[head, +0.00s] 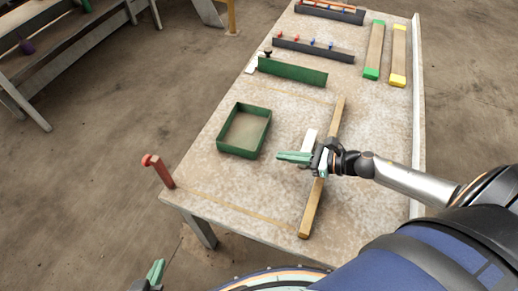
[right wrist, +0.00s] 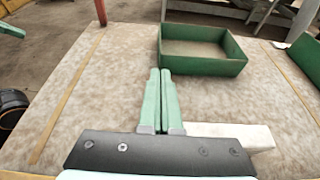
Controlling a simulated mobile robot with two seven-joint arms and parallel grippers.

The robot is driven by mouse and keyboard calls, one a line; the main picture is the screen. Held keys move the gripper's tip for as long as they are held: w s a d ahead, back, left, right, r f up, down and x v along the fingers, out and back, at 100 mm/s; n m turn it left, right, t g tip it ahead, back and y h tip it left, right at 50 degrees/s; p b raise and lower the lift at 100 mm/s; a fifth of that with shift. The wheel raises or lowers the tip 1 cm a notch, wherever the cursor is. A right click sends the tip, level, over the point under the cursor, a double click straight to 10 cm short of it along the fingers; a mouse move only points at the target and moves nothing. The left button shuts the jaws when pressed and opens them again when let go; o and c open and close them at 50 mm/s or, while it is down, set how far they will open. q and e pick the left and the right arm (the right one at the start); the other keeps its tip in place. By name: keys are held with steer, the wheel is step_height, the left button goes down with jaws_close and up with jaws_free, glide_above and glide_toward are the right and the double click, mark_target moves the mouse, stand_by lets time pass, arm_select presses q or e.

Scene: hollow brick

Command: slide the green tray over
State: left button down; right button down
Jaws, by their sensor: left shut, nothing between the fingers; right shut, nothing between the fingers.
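The green tray (head: 222,148) is a shallow open box on the table, left of my right gripper in the head view. It looks empty. In the right wrist view the tray (right wrist: 228,67) lies ahead of the fingertips, a little to the right, with a gap between. My right gripper (head: 279,157) is shut with nothing in it, low over the table; its green fingers (right wrist: 160,72) lie side by side. My left gripper (head: 156,270) is shut and empty at the bottom left, off the table, partly cut by the frame edge.
A wooden strip (head: 312,209) lies under my right wrist, with a white block (head: 309,139) beside it. A green board (head: 292,71) stands behind the tray. A red post (head: 159,170) is at the near left corner. Racks and two long bars (head: 374,50) are farther back.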

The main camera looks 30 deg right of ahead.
mark_target(250, 151)
steer(key=w+a, duration=0.2)
steer(key=w, duration=0.1)
steer(key=w+a+p, duration=0.1)
steer(key=w+a, duration=0.2)
steer(key=shift+r, duration=0.1)
steer(key=shift+a+f+b, duration=0.1)
steer(key=shift+f+b, duration=0.55)
steer(key=shift+f, duration=0.3)
arm_select(q)
steer(key=shift+s+f, duration=0.1)
steer(key=shift+f, duration=0.2)
steer(key=shift+r, duration=0.15)
arm_select(e)
steer(key=shift+f, duration=0.1)
